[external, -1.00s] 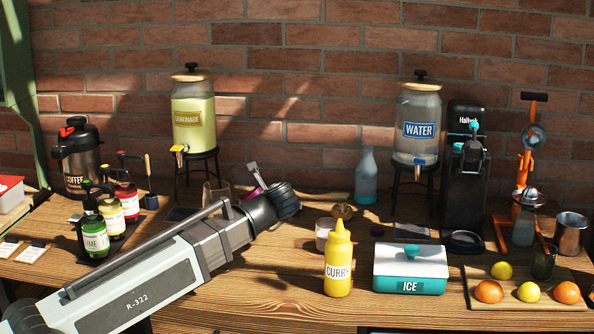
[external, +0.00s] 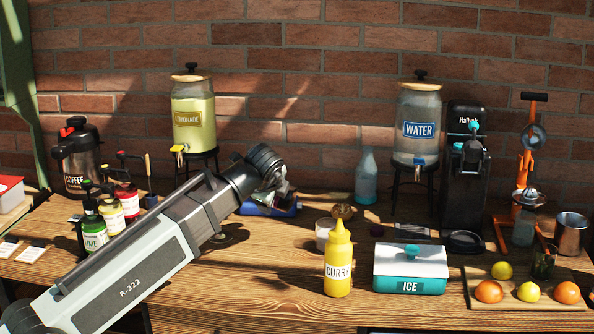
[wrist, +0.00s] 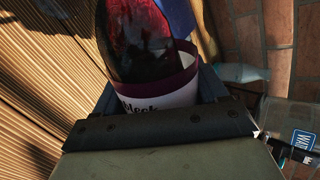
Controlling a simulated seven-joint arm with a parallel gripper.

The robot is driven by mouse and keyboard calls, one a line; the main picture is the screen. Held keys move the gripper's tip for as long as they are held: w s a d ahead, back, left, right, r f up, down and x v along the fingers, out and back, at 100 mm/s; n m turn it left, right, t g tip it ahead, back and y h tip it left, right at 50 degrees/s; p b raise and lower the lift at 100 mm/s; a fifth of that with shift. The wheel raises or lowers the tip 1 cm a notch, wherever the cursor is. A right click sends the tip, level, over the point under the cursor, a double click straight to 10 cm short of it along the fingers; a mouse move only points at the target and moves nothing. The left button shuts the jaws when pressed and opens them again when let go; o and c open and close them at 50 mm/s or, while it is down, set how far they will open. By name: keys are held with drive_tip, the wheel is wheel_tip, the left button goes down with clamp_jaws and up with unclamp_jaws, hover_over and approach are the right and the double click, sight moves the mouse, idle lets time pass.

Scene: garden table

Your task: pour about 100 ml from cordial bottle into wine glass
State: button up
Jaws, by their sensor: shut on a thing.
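My gripper (external: 276,186) is shut on the cordial bottle, above the back middle of the table. In the wrist view the bottle (wrist: 140,40) holds dark red liquid and has a white label (wrist: 165,95) with a purple band, between my jaws (wrist: 158,100). In the external view my wrist hides most or all of the bottle, so I cannot tell its tilt there. No stream of liquid shows.
A blue object (external: 286,210), partly hidden, lies by my gripper. The lemonade dispenser (external: 193,118) stands behind to the left. A curry bottle (external: 339,265) and an ice box (external: 410,270) stand front right. Syrup bottles (external: 108,212) stand left. The front middle table is clear.

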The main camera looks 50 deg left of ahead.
drive_tip(key=shift+a+r+t+h, duration=0.15)
drive_tip(key=shift+r+t+h, duration=0.2)
drive_tip(key=shift+r, duration=0.3)
drive_tip(key=shift+r+n+h, duration=0.4)
drive_tip(key=shift+r+h, duration=0.15)
drive_tip(key=shift+r, duration=0.15)
drive_tip(key=shift+w+d+r+t, duration=0.25)
drive_tip(key=shift+d, duration=0.25)
drive_tip(key=shift+r+n+h, duration=0.3)
drive_tip(key=shift+r+h, duration=0.1)
drive_tip(key=shift+r, duration=0.1)
idle(1.7)
drive_tip(key=shift+w+d+f+m+g+y, duration=0.1)
drive_tip(key=shift+f+m+g+y, duration=0.3)
drive_tip(key=shift+f+y, duration=0.55)
drive_tip(key=shift+d+f+m+g+y, duration=0.1)
drive_tip(key=shift+f+m+g+y, duration=0.3)
drive_tip(key=shift+f, duration=1.05)
drive_tip(key=shift+a+y, duration=0.1)
drive_tip(key=shift+y, duration=0.15)
drive_tip(key=shift+a+f+m, duration=0.1)
drive_tip(key=shift+m, duration=0.2)
